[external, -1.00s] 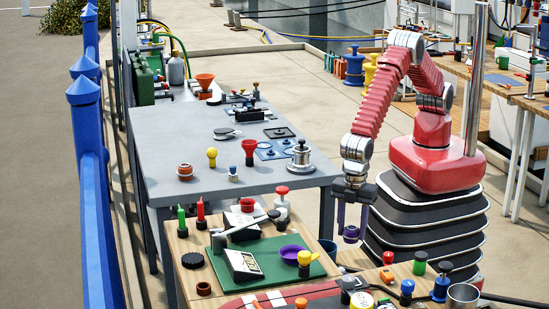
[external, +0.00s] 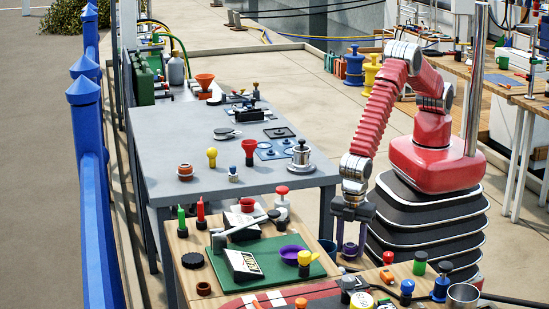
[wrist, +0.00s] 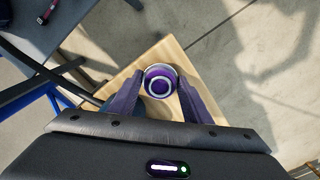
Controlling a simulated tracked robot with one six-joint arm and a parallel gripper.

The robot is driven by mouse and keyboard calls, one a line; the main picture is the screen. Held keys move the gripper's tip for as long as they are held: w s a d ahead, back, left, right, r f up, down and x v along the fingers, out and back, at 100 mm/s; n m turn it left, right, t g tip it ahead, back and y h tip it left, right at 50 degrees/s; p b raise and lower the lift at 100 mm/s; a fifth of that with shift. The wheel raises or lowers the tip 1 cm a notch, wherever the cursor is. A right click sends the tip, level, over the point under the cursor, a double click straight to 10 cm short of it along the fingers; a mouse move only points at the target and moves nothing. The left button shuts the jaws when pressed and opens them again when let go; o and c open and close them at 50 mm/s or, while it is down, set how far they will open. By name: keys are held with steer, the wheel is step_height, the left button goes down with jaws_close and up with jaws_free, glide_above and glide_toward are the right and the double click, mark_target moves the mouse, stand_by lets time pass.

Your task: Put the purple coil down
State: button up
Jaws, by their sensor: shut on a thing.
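The purple coil (wrist: 151,92) shows in the wrist view as a round purple piece with a pale ring, between my two fingers. My gripper (wrist: 160,86) is shut on it. In the external view my gripper (external: 350,240) points down beside the right end of the near wooden table (external: 185,240), with the coil (external: 350,250) low between its fingertips. In the wrist view a pale wooden surface (wrist: 178,55) lies beneath the coil. I cannot tell whether the coil touches it.
A green mat (external: 265,272) on the wooden table holds a purple dish (external: 291,254) and a yellow-topped knob (external: 306,260). Several coloured-top pieces stand along the near edge, among them a green one (external: 420,263). A grey table (external: 200,145) stands behind.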

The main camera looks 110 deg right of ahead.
mark_target(350, 244)
steer(key=o, duration=1.2)
steer(key=shift+c, duration=0.2)
step_height(350, 244, up, 12)
steer(key=shift+r, duration=0.1)
stand_by(0.6)
